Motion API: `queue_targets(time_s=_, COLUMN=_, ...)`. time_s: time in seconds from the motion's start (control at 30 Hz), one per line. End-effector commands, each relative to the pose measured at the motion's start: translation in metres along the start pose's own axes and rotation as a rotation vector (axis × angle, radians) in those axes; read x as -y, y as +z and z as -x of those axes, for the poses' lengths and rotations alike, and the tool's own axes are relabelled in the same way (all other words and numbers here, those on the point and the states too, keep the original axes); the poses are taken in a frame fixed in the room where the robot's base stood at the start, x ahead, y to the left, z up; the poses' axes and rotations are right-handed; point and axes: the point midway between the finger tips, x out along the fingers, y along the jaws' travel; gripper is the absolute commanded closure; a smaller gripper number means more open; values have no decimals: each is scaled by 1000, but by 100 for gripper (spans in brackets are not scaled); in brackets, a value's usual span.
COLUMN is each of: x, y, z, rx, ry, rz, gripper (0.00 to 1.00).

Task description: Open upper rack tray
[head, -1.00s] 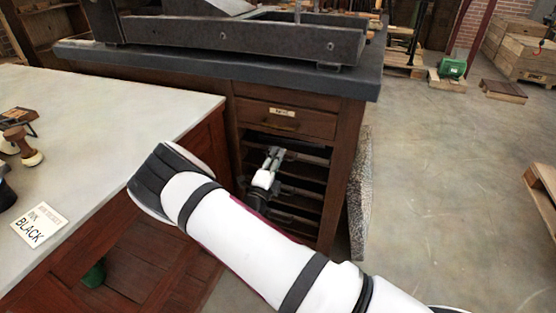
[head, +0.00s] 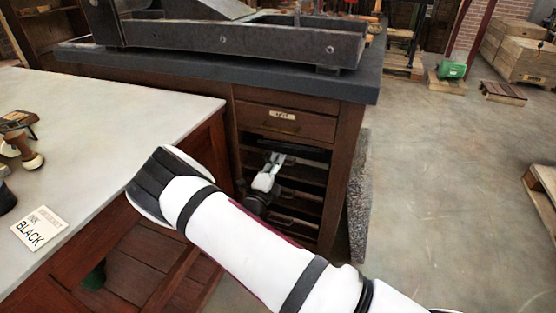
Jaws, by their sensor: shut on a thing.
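The dark wooden cabinet (head: 342,195) stands under the press, with an open front that holds several stacked rack trays. The upper rack tray (head: 312,153) is the dark tray just below the labelled drawer. My gripper (head: 275,160) is at the front of the rack, its fingertips at the upper tray's front. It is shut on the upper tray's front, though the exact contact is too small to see. My white arm reaches in from the lower right and hides part of the lower trays. Lower trays (head: 300,195) sit below it.
A drawer (head: 285,122) with a label and handle is above the rack. A heavy press bed (head: 240,38) rests on the dark top. A pale worktable (head: 110,110) with stampers and an ink card (head: 39,228) stands at left. The floor (head: 450,190) at right is open.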

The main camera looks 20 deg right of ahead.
Motion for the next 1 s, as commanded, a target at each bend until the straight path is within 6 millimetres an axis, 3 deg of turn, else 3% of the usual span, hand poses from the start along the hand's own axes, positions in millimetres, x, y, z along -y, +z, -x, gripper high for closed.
queue_targets(time_s=0.27, x=11, y=1, z=54, rx=6, ry=5, rz=3, gripper=100)
queue_targets(time_s=1.0, x=46, y=1, z=252, rx=5, ry=5, rz=0, gripper=100)
